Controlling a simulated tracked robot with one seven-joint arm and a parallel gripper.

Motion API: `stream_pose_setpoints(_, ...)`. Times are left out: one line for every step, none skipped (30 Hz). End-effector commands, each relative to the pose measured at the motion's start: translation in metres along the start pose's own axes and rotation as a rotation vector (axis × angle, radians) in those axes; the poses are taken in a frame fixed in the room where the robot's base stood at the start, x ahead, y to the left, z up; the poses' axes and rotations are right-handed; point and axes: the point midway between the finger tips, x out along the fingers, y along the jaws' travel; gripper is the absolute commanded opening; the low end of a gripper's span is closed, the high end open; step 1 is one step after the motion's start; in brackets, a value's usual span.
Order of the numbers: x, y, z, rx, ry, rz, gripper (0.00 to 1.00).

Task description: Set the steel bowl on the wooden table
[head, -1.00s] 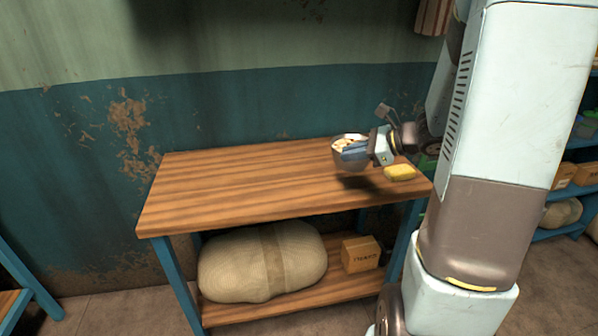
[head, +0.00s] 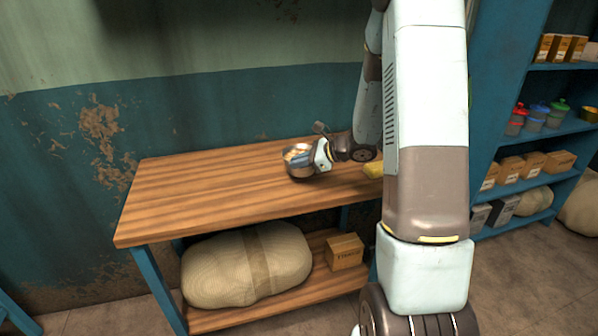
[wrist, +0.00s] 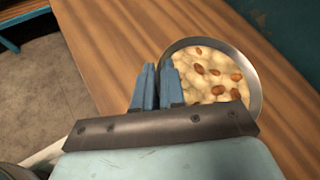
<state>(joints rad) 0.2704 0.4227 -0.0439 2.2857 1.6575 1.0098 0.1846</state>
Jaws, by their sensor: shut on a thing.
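The steel bowl (head: 298,173) is round and holds a pale food with brown nuts on top. It is upright over the right part of the wooden table (head: 190,190), very close to its top; I cannot tell for sure whether it touches. My gripper (head: 305,158) reaches in from the right and is shut on the bowl's rim. In the wrist view my blue fingers (wrist: 158,78) pinch the near left side of the bowl (wrist: 256,92), with the wooden tabletop (wrist: 115,40) beneath.
A yellow block (head: 373,170) lies on the table right of the bowl. The table's left half is clear. A large sack (head: 245,265) and a small carton (head: 345,252) sit on its lower shelf. A blue rack (head: 545,130) of goods stands at right.

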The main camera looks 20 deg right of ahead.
Motion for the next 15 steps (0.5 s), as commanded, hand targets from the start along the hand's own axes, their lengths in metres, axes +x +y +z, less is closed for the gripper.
stream_pose_setpoints(0.002, -0.001, -0.001, -0.001, -0.001, 0.000, 0.00)
stream_pose_setpoints(0.004, -0.001, -0.002, 0.000, 0.000, 0.001, 0.00)
stream_pose_setpoints(0.006, -0.001, -0.004, 0.000, 0.000, 0.001, 0.00)
stream_pose_setpoints(0.009, -0.001, -0.006, 0.001, 0.000, 0.002, 0.00)
stream_pose_setpoints(0.010, 0.000, -0.009, 0.003, 0.000, 0.001, 0.00)
stream_pose_setpoints(0.012, 0.001, -0.014, 0.003, 0.000, 0.001, 0.00)
stream_pose_setpoints(0.014, 0.003, -0.017, 0.003, 0.000, 0.001, 0.00)
stream_pose_setpoints(0.016, 0.004, -0.021, 0.004, 0.000, 0.002, 0.00)
stream_pose_setpoints(0.018, 0.005, -0.024, 0.003, 0.000, 0.001, 0.00)
stream_pose_setpoints(0.019, 0.005, -0.026, 0.002, 0.000, 0.001, 0.00)
stream_pose_setpoints(0.020, 0.006, -0.028, 0.002, 0.000, 0.000, 0.00)
stream_pose_setpoints(0.020, 0.006, -0.030, 0.002, 0.000, 0.000, 0.00)
stream_pose_setpoints(0.021, 0.006, -0.030, 0.001, 0.000, -0.001, 0.00)
stream_pose_setpoints(0.020, 0.006, -0.030, 0.001, 0.000, -0.001, 0.00)
stream_pose_setpoints(0.020, 0.006, -0.030, 0.000, 0.000, -0.001, 0.00)
